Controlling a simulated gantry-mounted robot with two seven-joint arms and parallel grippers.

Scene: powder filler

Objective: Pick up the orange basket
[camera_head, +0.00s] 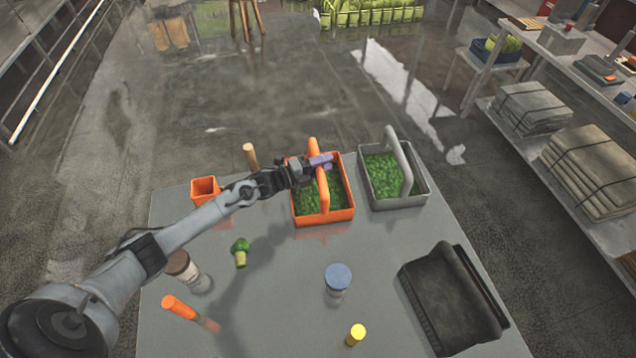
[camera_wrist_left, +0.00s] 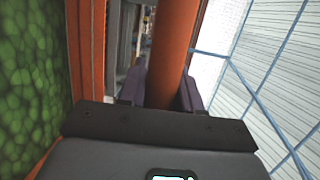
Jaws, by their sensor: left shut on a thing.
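The orange basket (camera_head: 325,217) stands toward the back of the grey table in the head view, filled with green leafy pieces and with an upright orange handle. My left gripper (camera_head: 321,161) is at the handle, its purple fingertips on either side of it. In the left wrist view the handle (camera_wrist_left: 174,50) runs between the purple fingers (camera_wrist_left: 160,92), and the gripper is shut on it. Green contents (camera_wrist_left: 30,90) fill the left of that view. I cannot tell any gap under the basket. My right gripper is not in view.
A grey basket (camera_head: 397,203) with green contents stands close on the right. An orange cup (camera_head: 204,188), broccoli (camera_head: 240,253), a brown-capped jar (camera_head: 188,270), a blue-lidded jar (camera_head: 338,280), a yellow-topped item (camera_head: 356,334) and a black case (camera_head: 453,300) stand on the table (camera_head: 280,325).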

